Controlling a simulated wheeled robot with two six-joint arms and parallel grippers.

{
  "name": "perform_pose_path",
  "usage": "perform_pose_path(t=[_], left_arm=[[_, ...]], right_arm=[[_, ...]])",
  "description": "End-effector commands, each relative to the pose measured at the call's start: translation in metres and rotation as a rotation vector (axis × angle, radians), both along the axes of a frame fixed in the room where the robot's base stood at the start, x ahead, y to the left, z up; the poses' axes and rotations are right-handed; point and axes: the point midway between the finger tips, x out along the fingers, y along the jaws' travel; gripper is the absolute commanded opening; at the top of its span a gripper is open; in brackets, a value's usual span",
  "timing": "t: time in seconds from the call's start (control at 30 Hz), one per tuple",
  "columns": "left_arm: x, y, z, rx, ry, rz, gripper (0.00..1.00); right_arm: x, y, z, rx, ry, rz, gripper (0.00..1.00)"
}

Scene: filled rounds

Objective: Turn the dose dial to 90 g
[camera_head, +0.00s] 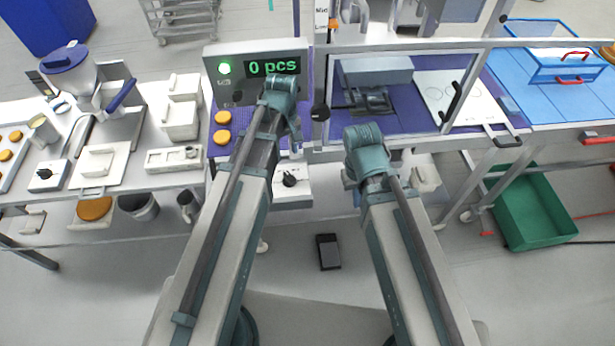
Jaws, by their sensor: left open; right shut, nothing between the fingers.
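A black dial (290,180) sits on the front of a white box (292,195) at the table's front edge, between my arms. A second black dial (44,174) is on a small white box on the left table. A round black knob (320,112) is on the post right of the display. I cannot tell which is the dose dial, and no scale marks are readable. My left gripper (296,138) is open above and behind the middle dial, apart from it. My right gripper (352,178) is shut and empty, right of that dial; its fingertips are largely hidden.
Orange discs (222,117) lie left of my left arm. A framed enclosure (410,95) stands behind my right gripper. A green crate (530,205) is at right; a black pedal (328,251) is on the floor.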

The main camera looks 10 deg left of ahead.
Motion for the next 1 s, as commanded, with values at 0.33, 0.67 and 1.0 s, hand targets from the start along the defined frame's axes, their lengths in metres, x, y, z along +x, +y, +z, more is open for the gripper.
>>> perform_pose_path(t=[0.33,0.67,1.0], left_arm=[[0.012,0.014,0.007,-0.008,-0.006,0.109,0.55],[0.012,0.013,-0.007,-0.008,-0.006,0.106,0.55],[0.012,0.013,-0.05,-0.008,-0.006,0.106,0.55]], right_arm=[[0.0,0.0,0.007,0.0,0.0,-0.001,0.0],[0.0,0.0,-0.007,0.0,0.0,0.002,0.0],[0.0,0.0,-0.05,-0.001,0.001,0.008,0.0]])
